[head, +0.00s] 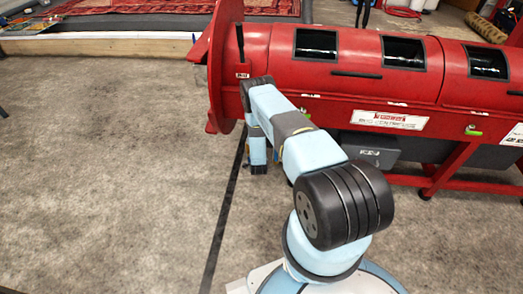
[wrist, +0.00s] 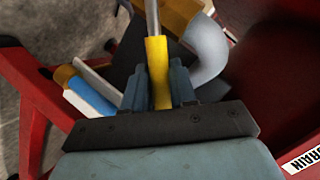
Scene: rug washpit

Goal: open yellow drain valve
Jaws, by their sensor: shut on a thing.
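The yellow drain valve shows in the wrist view as a yellow handle sleeve (wrist: 157,70) on a thin metal rod. My gripper (wrist: 160,88) is shut on this yellow handle, with a finger on each side of it. The rod runs up toward a yellow part (wrist: 182,14) at the top, beside a grey curved pipe (wrist: 206,50). In the head view my arm reaches to the left end of the red machine (head: 350,65). The valve and my fingertips are hidden there behind the machine's end and my arm.
A red frame leg (wrist: 38,85) stands close on the left in the wrist view, near a blue, white and yellow piece (wrist: 90,95). A red panel with a drain label (wrist: 302,160) is close on the right. In the head view, the concrete floor (head: 100,180) at left is clear.

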